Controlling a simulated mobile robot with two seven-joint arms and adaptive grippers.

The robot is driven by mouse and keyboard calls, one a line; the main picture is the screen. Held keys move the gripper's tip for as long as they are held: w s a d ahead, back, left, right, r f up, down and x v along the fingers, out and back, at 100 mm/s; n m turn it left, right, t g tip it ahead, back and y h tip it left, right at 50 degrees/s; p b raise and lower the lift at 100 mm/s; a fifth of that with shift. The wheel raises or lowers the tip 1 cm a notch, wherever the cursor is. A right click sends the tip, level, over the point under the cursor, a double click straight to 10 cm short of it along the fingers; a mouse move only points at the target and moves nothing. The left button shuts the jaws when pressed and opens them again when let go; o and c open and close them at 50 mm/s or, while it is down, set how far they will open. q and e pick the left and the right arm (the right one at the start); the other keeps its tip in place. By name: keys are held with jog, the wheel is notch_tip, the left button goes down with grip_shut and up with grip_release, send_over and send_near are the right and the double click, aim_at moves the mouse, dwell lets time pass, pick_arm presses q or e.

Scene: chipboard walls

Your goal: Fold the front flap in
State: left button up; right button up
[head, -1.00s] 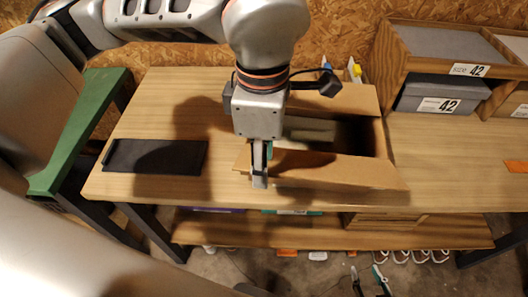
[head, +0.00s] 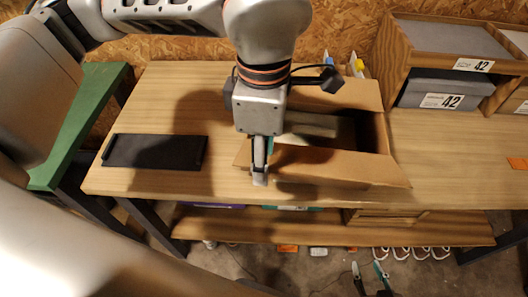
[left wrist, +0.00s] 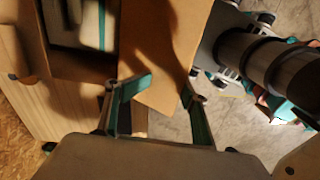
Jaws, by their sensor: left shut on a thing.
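An open cardboard box (head: 384,134) stands on the wooden table, with a pale item inside, partly hidden. Its front flap (head: 340,168) leans outward over the front side of the table; the flap also shows in the left wrist view (left wrist: 170,40). My left gripper (head: 260,180) points down at the left end of the front flap. In the left wrist view its fingers (left wrist: 167,85) lie on either side of the flap's end, shut on it. My right gripper (head: 371,270) is low in front of the table, its fingers apart and empty.
A black tray (head: 155,152) lies on the table left of the box. A wooden shelf unit with a grey box (head: 440,93) stands at the back right. A lower shelf (head: 330,232) runs under the tabletop. The tabletop right of the box is mostly clear.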

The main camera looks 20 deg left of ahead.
pick_arm(q)
jog(key=shift+w+a+r+p, duration=0.1)
jog(key=shift+r+p, duration=0.1)
jog(key=shift+r, duration=0.15)
jog(key=shift+w+r+p, duration=0.1)
jog(key=shift+r+p, duration=0.05)
jog(key=shift+r, duration=0.2)
jog(key=shift+c, duration=1)
jog(key=shift+s, duration=0.15)
jog(key=shift+c, duration=0.8)
jog(key=shift+w+r+p, duration=0.3)
jog(key=shift+w+r, duration=0.2)
jog(key=shift+r, duration=0.25)
jog(key=shift+c, duration=1.1)
jog(key=shift+w+a+r+p, duration=0.15)
jog(key=shift+w+r+p, duration=0.2)
jog(key=shift+w+r, duration=0.3)
jog(key=shift+c, duration=0.7)
jog(key=shift+s, duration=0.1)
jog(key=shift+c, duration=0.2)
